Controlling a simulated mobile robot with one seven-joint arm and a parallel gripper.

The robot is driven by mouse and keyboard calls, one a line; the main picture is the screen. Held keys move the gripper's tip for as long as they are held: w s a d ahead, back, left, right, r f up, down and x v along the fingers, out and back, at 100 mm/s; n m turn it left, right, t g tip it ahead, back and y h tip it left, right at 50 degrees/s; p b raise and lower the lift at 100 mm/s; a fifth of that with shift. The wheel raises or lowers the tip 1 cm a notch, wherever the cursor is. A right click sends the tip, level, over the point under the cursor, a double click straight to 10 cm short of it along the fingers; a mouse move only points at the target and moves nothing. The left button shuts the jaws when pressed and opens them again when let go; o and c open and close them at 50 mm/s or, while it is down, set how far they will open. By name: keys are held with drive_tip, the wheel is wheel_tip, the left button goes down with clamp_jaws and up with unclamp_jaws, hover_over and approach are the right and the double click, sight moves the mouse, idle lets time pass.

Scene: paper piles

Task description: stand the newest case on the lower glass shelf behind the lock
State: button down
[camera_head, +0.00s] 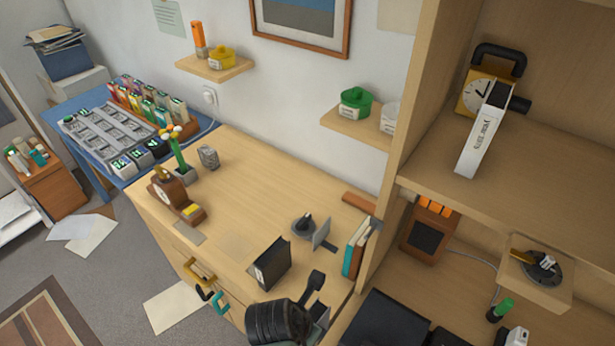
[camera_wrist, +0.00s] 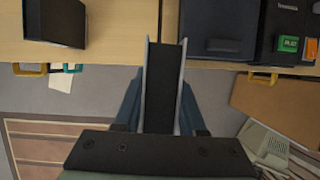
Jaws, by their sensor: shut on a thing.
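In the wrist view my gripper (camera_wrist: 165,42) is shut on a dark, flat case (camera_wrist: 163,95), held between its two pale fingers. The case's label and date do not show, so I cannot tell whether it is the newest. In the head view my arm is at the bottom middle, and I cannot make out the held case clearly. Another black case (camera_head: 271,262) stands upright on the wooden cabinet top; it also shows at upper left in the wrist view (camera_wrist: 55,22). I cannot make out a glass shelf or the lock it belongs to.
Books (camera_head: 357,247) stand at the cabinet's right end, near a round grey stand (camera_head: 304,227). Black equipment (camera_head: 385,322) lies at lower right.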

drive_tip(key=shift+s+d, duration=0.1)
drive_tip(key=shift+s, duration=0.3)
drive_tip(key=w+d+r+m+g+h, duration=0.15)
drive_tip(key=d+r+m+g, duration=0.3)
drive_tip(key=d+m, duration=0.6)
drive_tip(key=s+a+m+g+y, duration=0.1)
drive_tip(key=s+a+m+y, duration=0.1)
drive_tip(key=a+m, duration=0.3)
drive_tip(key=s+a+f+m+g+y, duration=0.1)
drive_tip(key=s+a+m, duration=0.3)
drive_tip(key=m, duration=0.9)
drive_tip(key=shift+s+a+f+g+y, duration=0.2)
drive_tip(key=shift+a+g+y, duration=0.5)
drive_tip(key=shift+a, duration=0.55)
